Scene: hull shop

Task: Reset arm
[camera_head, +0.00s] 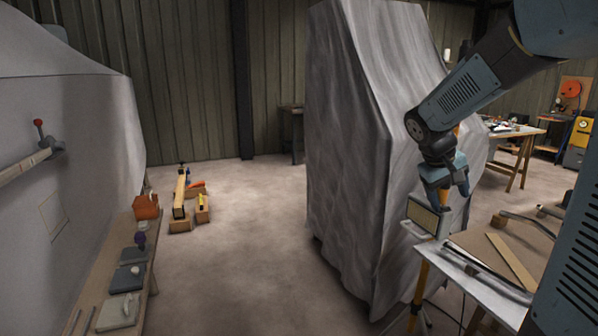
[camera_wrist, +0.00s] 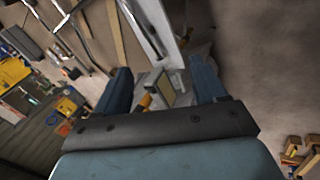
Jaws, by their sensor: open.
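My gripper (camera_head: 454,194) hangs at the end of my blue-grey arm on the right side of the head view, pointing down in front of a tall grey draped shape. In the wrist view my gripper (camera_wrist: 165,88) has its two blue fingers wide apart, with nothing held between them. A small yellow-faced lamp panel (camera_head: 422,215) stands just below the gripper in the head view. The panel (camera_wrist: 159,92) also shows between the fingers in the wrist view, beyond them.
The tall draped shape (camera_head: 345,140) fills the middle. A workbench with a wooden board (camera_head: 505,255) stands at lower right. A low bench (camera_head: 120,270) with several tools runs along the left. The floor (camera_head: 235,260) between is clear.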

